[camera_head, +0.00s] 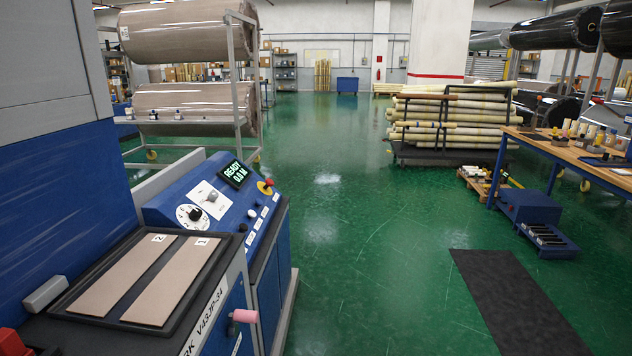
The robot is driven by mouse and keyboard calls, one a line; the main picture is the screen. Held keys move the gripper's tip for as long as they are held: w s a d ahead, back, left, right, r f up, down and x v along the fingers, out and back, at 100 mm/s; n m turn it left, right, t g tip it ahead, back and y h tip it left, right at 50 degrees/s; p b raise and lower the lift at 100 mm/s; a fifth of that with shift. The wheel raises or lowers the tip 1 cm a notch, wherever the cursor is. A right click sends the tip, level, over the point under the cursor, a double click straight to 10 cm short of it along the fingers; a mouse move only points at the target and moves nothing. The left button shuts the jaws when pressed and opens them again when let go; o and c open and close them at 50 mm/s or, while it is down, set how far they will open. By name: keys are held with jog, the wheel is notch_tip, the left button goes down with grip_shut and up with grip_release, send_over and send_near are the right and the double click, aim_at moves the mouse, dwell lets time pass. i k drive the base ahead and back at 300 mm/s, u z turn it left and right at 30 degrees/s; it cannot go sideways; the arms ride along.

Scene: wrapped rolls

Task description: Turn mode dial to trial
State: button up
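A blue control console (270,217) stands left of centre. On its sloped top is a black knob (195,213) over a round white scale, at the lower left of the panel. Behind it, a grey knob (211,196) sits on a square white plate. The markings are too small to read, so I cannot tell which knob is the mode dial or where either points. A display (235,174) reads "READY 0.0 M". My gripper is not in view.
A red mushroom button (268,184) and small knobs line the panel's right side. A black tray (192,243) with two beige strips lies in front of it. A pink-ended handle (244,316) juts from the cabinet. Green floor (350,260) right of the console is clear.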

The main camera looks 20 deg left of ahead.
aim_at(213, 195)
jog(key=z, duration=0.05)
jog(key=i, duration=1.55)
jog(key=u, duration=0.85)
jog(key=i, duration=0.9)
jog(key=u, duration=1.3)
jog(key=i, duration=0.4)
jog(key=u, duration=0.35)
